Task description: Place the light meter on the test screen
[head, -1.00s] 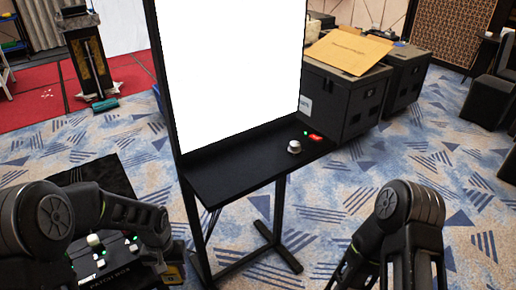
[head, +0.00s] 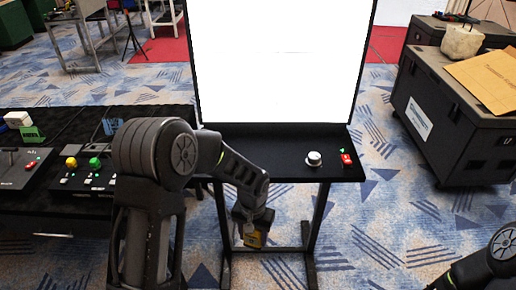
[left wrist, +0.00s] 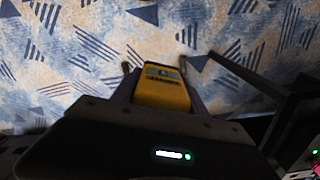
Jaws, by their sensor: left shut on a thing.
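The test screen (head: 280,60) is a large bright white panel in a black frame, with a black shelf (head: 240,150) along its foot. My left gripper (head: 253,233) is below and in front of this shelf, pointing down. It is shut on a yellow and dark block, the light meter (head: 254,240). In the left wrist view the meter (left wrist: 162,90) sits between the two fingers (left wrist: 158,75), with carpet beyond it. The meter is apart from the screen. Part of my right arm shows at the bottom right; its gripper is out of view.
A silver knob (head: 314,159) and a red switch (head: 347,159) are on the shelf's right part. A black table with control boxes (head: 88,172) stands at the left. A black case (head: 450,120) with cardboard on it stands at the right. Carpet between is clear.

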